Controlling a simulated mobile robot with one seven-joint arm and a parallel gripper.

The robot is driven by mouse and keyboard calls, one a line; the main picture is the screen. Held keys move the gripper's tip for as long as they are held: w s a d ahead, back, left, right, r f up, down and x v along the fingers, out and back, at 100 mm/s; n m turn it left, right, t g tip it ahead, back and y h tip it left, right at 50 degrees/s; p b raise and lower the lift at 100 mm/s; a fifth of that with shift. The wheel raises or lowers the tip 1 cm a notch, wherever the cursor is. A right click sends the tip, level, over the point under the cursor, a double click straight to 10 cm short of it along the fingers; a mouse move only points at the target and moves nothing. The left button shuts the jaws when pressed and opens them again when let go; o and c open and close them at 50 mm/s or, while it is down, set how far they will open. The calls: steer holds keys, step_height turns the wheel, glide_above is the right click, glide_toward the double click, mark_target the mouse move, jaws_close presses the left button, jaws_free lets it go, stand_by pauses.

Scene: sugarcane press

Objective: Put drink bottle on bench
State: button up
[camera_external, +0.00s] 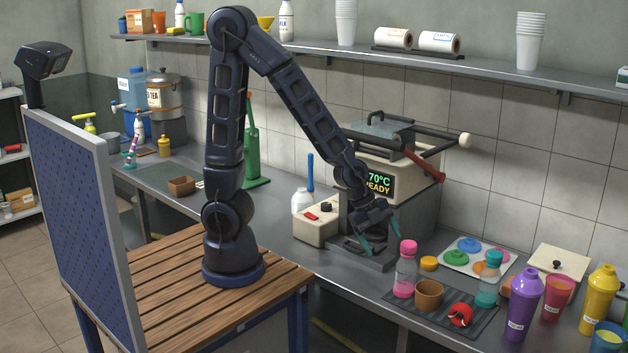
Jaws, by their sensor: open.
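A clear bottle with a pink cap and pink lower part (404,272) stands upright on a dark mat (440,325) on the steel bench (345,290). A second clear bottle with a teal cap (487,282) stands upright at the mat's right. I cannot tell which is the drink bottle. My gripper (382,237) is open, its teal fingers pointing down in front of the sealing machine (385,165) with the "70°C READY" display. It looks empty and is left of and above the pink-capped bottle, apart from it.
A brown cup (428,295) and a red object (461,315) share the mat. A purple shaker (525,298), a yellow shaker (598,298) and a pink cup (558,297) crowd the right. A tray of coloured lids (478,256) lies behind. Bare steel shows left of the mat.

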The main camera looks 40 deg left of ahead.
steer(key=s+d+f+m, duration=0.6)
steer(key=s+f, duration=0.3)
steer(key=s, duration=0.1)
steer(key=m+t+y, duration=0.1)
steer(key=m+t, duration=0.6)
steer(key=t, duration=0.8)
glide_toward(398, 274)
step_height(398, 274, down, 3)
steer(key=w, duration=0.2)
steer(key=w+m, duration=0.1)
steer(key=w+r+m+h, duration=0.1)
steer(key=w, duration=0.1)
steer(key=w+d+r+m+h, duration=0.1)
steer(key=shift+w, duration=0.3)
steer(key=shift+w+d+r+m+h, duration=0.25)
steer(key=shift+w+m+h, duration=0.2)
steer(key=shift+m, duration=0.15)
steer(key=shift+x, duration=3.65)
steer(key=shift+f, duration=0.15)
